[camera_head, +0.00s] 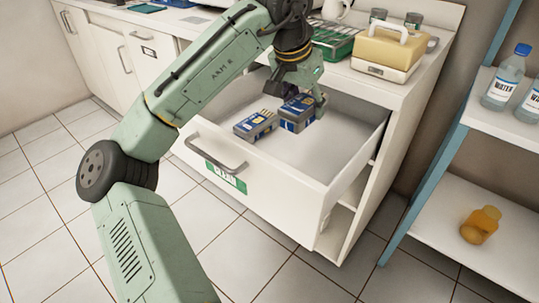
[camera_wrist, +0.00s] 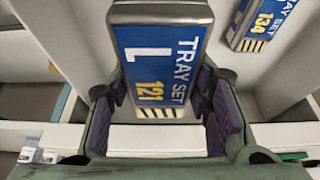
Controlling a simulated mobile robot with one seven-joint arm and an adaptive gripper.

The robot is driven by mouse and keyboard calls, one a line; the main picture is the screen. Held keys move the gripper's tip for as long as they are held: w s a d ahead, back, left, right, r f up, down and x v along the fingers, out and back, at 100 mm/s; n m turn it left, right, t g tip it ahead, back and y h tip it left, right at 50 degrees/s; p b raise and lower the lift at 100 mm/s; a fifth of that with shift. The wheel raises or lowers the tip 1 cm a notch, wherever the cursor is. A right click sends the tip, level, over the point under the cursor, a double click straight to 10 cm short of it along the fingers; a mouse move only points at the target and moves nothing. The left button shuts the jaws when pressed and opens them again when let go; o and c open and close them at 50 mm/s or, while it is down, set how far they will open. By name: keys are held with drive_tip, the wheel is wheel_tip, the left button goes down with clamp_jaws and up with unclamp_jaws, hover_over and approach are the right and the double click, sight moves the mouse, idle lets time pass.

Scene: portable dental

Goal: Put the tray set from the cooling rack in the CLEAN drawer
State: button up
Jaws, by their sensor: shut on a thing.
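The CLEAN drawer (camera_head: 335,165) is pulled open, with a green CLEAN label (camera_head: 226,176) on its front. My gripper (camera_head: 303,94) reaches down into it, shut on a blue and grey tray set (camera_head: 298,114). In the wrist view this tray set (camera_wrist: 160,52) reads "TRAY SET L 121" and sits between the purple finger pads. A second tray set (camera_head: 256,125) lies in the drawer just left of it; in the wrist view this one (camera_wrist: 264,20) reads 134. I cannot tell whether the held set touches the drawer floor.
On the counter above stand a green rack-like tray (camera_head: 334,42) and a yellow-topped case with a handle (camera_head: 388,50). The drawer's right part is bare.

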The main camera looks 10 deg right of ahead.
sight(291, 110)
drive_tip(key=shift+s+f+b, duration=0.1)
drive_tip(key=shift+f+b, duration=0.2)
drive_tip(key=shift+f, duration=0.4)
wheel_tip(291, 110, down, 10)
drive_tip(key=shift+f+b, duration=0.1)
drive_tip(key=shift+b, duration=0.4)
drive_tip(key=o, duration=1.4)
drive_tip(key=shift+f, duration=0.1)
drive_tip(key=shift+c, duration=0.2)
drive_tip(key=p+v, duration=0.1)
drive_tip(key=v, duration=1.1)
